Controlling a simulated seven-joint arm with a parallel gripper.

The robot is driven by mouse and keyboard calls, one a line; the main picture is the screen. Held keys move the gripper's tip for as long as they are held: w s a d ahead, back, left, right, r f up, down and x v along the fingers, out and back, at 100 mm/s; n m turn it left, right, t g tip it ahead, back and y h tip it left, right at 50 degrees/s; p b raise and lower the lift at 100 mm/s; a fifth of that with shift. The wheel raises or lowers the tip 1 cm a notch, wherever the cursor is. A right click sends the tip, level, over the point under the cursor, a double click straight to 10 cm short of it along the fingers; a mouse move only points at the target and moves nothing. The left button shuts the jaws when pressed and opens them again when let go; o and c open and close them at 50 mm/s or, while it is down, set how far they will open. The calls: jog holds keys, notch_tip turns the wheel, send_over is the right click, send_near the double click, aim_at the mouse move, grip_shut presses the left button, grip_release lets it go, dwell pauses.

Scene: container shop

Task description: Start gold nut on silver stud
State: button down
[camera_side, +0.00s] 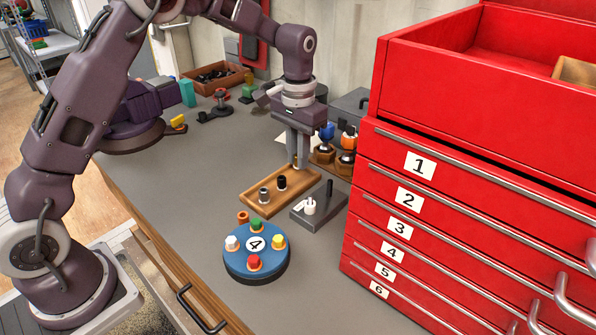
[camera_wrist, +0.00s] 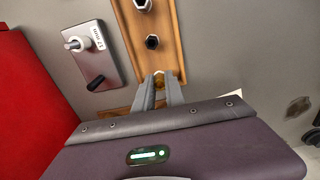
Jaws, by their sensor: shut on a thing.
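My gripper (camera_side: 301,166) points down over the far end of the wooden tray. Its fingers are shut on the gold nut (camera_wrist: 158,74), of which only a small gold patch shows between the fingertips in the wrist view. I cannot tell whether the nut touches the tray. The silver stud (camera_side: 310,206) stands upright on a grey block (camera_side: 326,212), to the right of the tray and nearer the side camera, with a white tag beside it. The stud also shows in the wrist view (camera_wrist: 73,43), apart from my gripper.
A black stud (camera_side: 329,187) shares the grey block. The wooden tray (camera_side: 246,201) holds a silver nut (camera_side: 263,194) and a black nut (camera_side: 282,182). A blue round stand (camera_side: 257,275) with coloured pegs is in front. Red drawers (camera_side: 450,215) rise close on the right.

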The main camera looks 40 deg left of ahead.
jog(key=shift+d+r, duration=0.1)
jog(key=shift+r, duration=1.05)
jog(key=s+d+r, duration=0.1)
jog(key=s+d, duration=0.1)
jog(key=d, duration=0.1)
jog(key=s+d+r, duration=0.2)
jog(key=s+d, duration=0.1)
jog(key=s+d+r, duration=0.2)
jog(key=d, duration=0.1)
jog(key=shift+s+d+r, duration=0.2)
jog(key=shift+s+d, duration=0.15)
jog(key=shift+f, duration=2.05)
jog(key=shift+f, duration=1.15)
